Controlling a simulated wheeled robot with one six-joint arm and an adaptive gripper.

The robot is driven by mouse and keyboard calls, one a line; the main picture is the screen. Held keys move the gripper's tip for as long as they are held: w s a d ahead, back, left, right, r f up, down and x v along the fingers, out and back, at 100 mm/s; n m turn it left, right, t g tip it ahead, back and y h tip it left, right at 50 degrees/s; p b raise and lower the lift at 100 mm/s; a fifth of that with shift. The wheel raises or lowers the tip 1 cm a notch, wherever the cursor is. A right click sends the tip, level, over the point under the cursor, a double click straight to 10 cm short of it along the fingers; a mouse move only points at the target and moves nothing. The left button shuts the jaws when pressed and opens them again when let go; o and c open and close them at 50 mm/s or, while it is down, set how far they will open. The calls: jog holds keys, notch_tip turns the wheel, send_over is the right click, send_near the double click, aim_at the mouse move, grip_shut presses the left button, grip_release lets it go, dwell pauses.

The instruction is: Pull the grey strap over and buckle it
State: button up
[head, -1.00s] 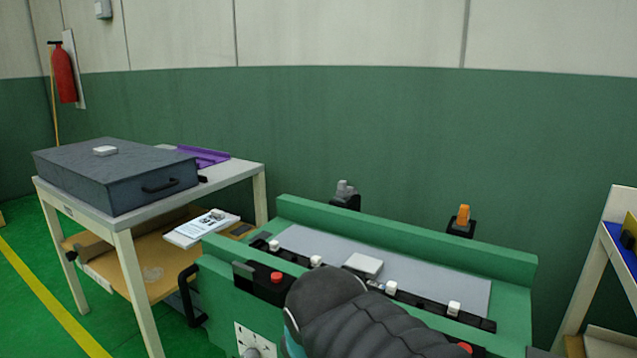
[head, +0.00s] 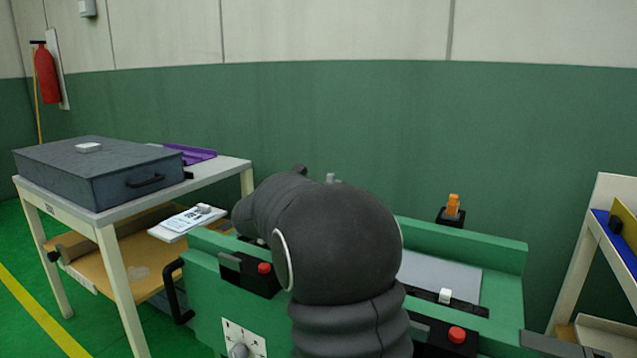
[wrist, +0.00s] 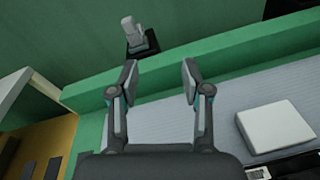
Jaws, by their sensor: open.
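A grey strap end (wrist: 133,33) stands on a small black mount (wrist: 142,47) beyond the green back rail, upper left of centre in the wrist view. In the head view only a small grey tip (head: 331,177) shows past my arm. My gripper (wrist: 158,81) is open and empty, its two fingers apart over the grey bed and pointing towards the back rail. The strap end lies ahead of the fingertips, apart from them. My arm hides the gripper in the head view. I cannot tell which part is the grey strap's buckle.
A green fixture (head: 505,250) has a grey bed (head: 462,277) with a white block (wrist: 277,127) on it. An orange piece (head: 453,205) stands on a black mount behind. Red buttons (head: 457,335) sit in front. A table (head: 232,168) with a grey case stands left.

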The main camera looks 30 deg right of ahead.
aim_at(329, 179)
jog(key=w+d+n, duration=0.1)
jog(key=w+d, duration=0.3)
jog(key=w+d+n+t+p, duration=0.1)
jog(key=w+d, duration=0.3)
jog(key=w+d+f+n+h, duration=0.1)
jog(key=w+d, duration=0.3)
jog(key=d, duration=0.1)
jog(key=shift+w+n+t+p, duration=0.3)
jog(key=shift+w+n+t, duration=0.1)
grip_shut()
